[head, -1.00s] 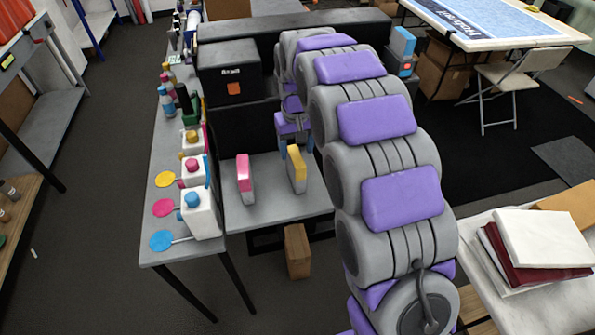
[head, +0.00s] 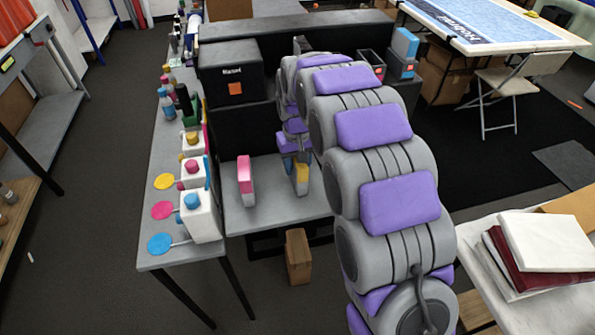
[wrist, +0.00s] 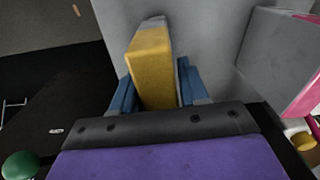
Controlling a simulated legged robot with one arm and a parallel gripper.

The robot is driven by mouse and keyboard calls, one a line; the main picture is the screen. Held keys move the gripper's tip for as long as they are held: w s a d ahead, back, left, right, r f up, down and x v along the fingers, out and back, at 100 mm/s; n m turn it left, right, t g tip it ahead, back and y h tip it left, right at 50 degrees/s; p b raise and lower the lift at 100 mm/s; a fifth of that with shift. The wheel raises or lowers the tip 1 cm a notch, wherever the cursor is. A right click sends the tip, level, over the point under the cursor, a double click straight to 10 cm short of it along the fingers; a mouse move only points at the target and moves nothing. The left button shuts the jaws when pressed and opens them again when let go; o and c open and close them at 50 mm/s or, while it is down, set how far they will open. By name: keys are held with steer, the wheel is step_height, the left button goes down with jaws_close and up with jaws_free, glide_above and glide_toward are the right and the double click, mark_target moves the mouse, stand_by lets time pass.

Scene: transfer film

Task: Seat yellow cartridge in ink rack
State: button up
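The yellow cartridge (head: 301,184) stands upright on the grey bench, partly hidden by my gripper. My gripper (head: 298,167) is down over its top. In the wrist view the cartridge (wrist: 152,70) is between my two blue fingers (wrist: 155,92), one on each side. Whether the fingers press on it or leave a small gap cannot be told. The ink rack seems to be the dark slots at the back right: one open slot (head: 373,60) looks empty, and the slot beside it (head: 401,70) holds a cyan cartridge (head: 405,43).
A pink cartridge (head: 245,174) stands on the bench, left of the yellow one. White ink bottles (head: 201,215) and coloured discs line the left table. A black printer box (head: 230,73) stands behind. A cardboard box (head: 298,257) is on the floor below.

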steer(key=shift+a, duration=0.1)
steer(key=c, duration=0.3)
jaws_close()
steer(key=shift+r, duration=0.1)
